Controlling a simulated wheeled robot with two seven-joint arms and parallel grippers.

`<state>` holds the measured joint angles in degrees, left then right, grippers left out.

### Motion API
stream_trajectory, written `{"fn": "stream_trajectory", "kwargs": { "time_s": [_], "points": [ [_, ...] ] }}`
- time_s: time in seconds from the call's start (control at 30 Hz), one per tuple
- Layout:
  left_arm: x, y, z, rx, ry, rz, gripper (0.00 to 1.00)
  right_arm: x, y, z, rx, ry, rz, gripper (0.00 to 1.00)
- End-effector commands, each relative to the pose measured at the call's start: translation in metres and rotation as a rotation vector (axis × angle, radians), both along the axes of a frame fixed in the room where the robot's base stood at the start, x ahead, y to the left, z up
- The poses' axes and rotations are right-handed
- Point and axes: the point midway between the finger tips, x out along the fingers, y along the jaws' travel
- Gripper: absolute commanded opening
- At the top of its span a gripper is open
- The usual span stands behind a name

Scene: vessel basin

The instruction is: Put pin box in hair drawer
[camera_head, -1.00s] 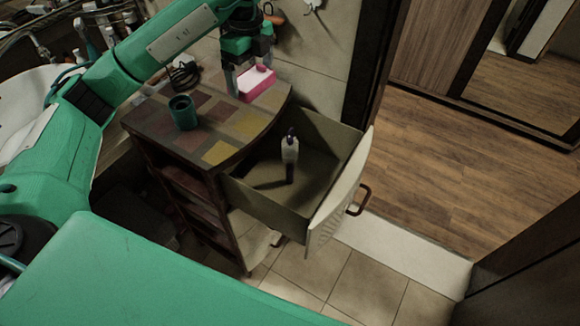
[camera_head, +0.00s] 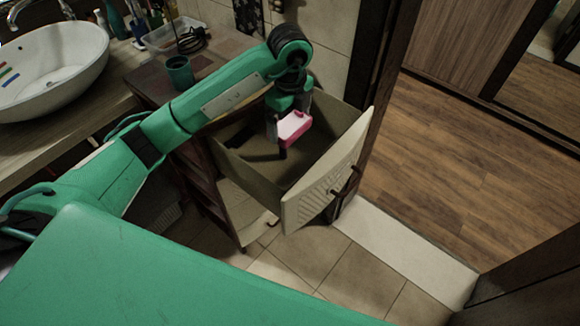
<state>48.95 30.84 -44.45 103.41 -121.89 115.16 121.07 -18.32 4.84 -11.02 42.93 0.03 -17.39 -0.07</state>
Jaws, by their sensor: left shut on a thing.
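The pin box (camera_head: 293,127) is small, pink with a pale top. My left gripper (camera_head: 289,122) is shut on it and holds it over the open hair drawer (camera_head: 245,175). The drawer is pulled out of the dark wooden cabinet, with its pale curved front (camera_head: 318,190) facing lower right. I cannot tell exactly how high the box is above the drawer floor. My right gripper is not in view.
A green cup (camera_head: 179,73) stands on the cabinet top, partly behind my left arm. A clear tray (camera_head: 170,38) with items and a white basin (camera_head: 50,62) are at the upper left. A dark door frame is close to the drawer's right side.

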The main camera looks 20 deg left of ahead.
Motion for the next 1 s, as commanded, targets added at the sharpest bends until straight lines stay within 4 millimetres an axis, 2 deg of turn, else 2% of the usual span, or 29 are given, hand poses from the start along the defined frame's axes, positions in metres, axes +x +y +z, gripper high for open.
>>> {"fn": "stream_trajectory", "kwargs": {
  "time_s": [0.03,0.23,0.5,0.7,0.87,1.0],
  "points": [
    [-0.001,-0.001,-0.014,-0.003,0.005,0.000,0.70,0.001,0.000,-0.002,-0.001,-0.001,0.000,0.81],
    [-0.002,0.000,-0.061,-0.001,0.007,0.001,0.70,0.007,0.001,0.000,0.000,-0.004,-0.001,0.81],
    [-0.001,0.000,-0.126,0.000,0.004,0.001,0.70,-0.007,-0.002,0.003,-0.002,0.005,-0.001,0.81],
    [0.000,0.000,-0.149,0.000,0.000,0.000,0.70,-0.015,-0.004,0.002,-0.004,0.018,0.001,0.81],
    [-0.001,0.000,-0.161,0.001,0.002,0.000,0.70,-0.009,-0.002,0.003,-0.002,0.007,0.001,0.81],
    [0.000,0.000,-0.183,0.000,0.002,0.001,0.70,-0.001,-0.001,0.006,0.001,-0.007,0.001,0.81]
  ]
}}
